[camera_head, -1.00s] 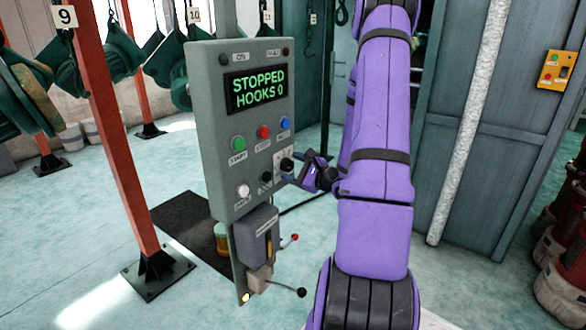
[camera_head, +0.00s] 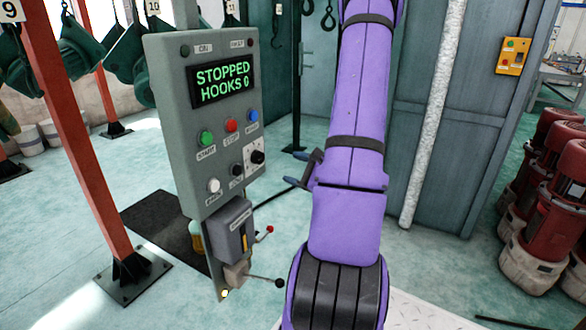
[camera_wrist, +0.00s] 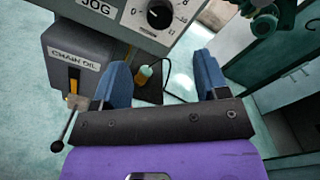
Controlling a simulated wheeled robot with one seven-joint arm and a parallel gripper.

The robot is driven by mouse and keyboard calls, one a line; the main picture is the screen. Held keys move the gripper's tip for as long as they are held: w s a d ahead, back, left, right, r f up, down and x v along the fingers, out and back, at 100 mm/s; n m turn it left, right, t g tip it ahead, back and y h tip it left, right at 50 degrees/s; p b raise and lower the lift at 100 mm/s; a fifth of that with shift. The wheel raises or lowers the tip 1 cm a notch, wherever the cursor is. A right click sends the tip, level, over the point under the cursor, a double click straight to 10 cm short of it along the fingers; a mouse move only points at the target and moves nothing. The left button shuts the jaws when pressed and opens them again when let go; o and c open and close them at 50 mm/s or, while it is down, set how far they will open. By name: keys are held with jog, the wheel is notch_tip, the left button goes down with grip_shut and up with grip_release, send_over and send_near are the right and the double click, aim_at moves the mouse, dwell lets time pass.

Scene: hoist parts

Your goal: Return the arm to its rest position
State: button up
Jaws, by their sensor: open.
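My purple arm stands upright in the middle of the head view, right of the control panel. My gripper (camera_wrist: 163,85) is open and empty in the wrist view, its two blue fingers apart. In the head view only part of it shows at the arm's left side; the arm hides the rest. The grey control panel (camera_head: 183,130) reads "STOPPED HOOKS 0". It also shows in the wrist view (camera_wrist: 107,13), with a black rotary knob (camera_wrist: 160,14). In the head view the gripper is apart from the panel.
A chain oil box (camera_head: 229,226) with levers hangs under the panel. A red post (camera_head: 82,150) stands left of it. Several red motors (camera_head: 560,190) stand at the right. A grey cabinet (camera_head: 465,120) stands behind the arm. Floor between panel and cabinet is open.

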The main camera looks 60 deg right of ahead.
dwell(0.3)
jog(key=w+a+r+n+g+y, duration=0.1)
jog(key=a+r+n+g+y, duration=0.3)
jog(key=a, duration=0.4)
jog(key=w+a+r+n+g+y, duration=0.1)
jog(key=a+r+n+g+y, duration=0.3)
jog(key=a, duration=0.3)
jog(key=w+a+r+n+g+y, duration=0.1)
jog(key=a+r+n+g+y, duration=0.15)
jog(key=a+n, duration=0.45)
jog(key=s+a+r+n+g+h, duration=0.2)
jog(key=s+a+r+n+h, duration=0.7)
jog(key=s+r+n+h, duration=0.1)
jog(key=shift+s+a+r+n+h, duration=0.3)
jog(key=shift+a+r+n+h, duration=0.15)
jog(key=shift+n+h, duration=0.5)
